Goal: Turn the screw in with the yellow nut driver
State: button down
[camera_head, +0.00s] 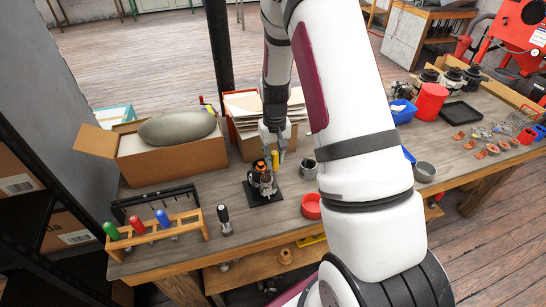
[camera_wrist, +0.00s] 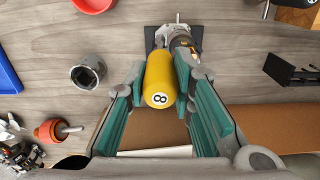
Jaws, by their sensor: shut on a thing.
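The yellow nut driver (camera_wrist: 160,78) is between the fingers of my gripper (camera_wrist: 161,84), which is shut on its handle. The handle end, marked with an 8, faces the wrist camera. In the head view, my gripper (camera_head: 274,153) holds the yellow driver (camera_head: 275,160) upright over the alternator part (camera_head: 262,180), which stands on a black base plate (camera_head: 264,197). The part also shows beyond the driver in the wrist view (camera_wrist: 181,40). The driver's tip and the screw are hidden, so I cannot tell whether they touch.
A wooden rack (camera_head: 155,234) holds green, red and blue drivers at the front left. A black-handled tool (camera_head: 224,220) stands beside it. An open cardboard box (camera_head: 165,165) stands behind left.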

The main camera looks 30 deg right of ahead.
jog(key=shift+m, duration=0.8)
jog(key=m+b, duration=0.1)
jog(key=m, duration=0.2)
jog(key=shift+m, duration=0.4)
jog(key=m, duration=0.5)
jog(key=shift+b, duration=0.4)
jog(key=m, duration=0.4)
jog(key=shift+m+b, duration=0.35)
jog(key=shift+m, duration=0.05)
jog(key=m, duration=0.4)
jog(key=shift+f, duration=0.1)
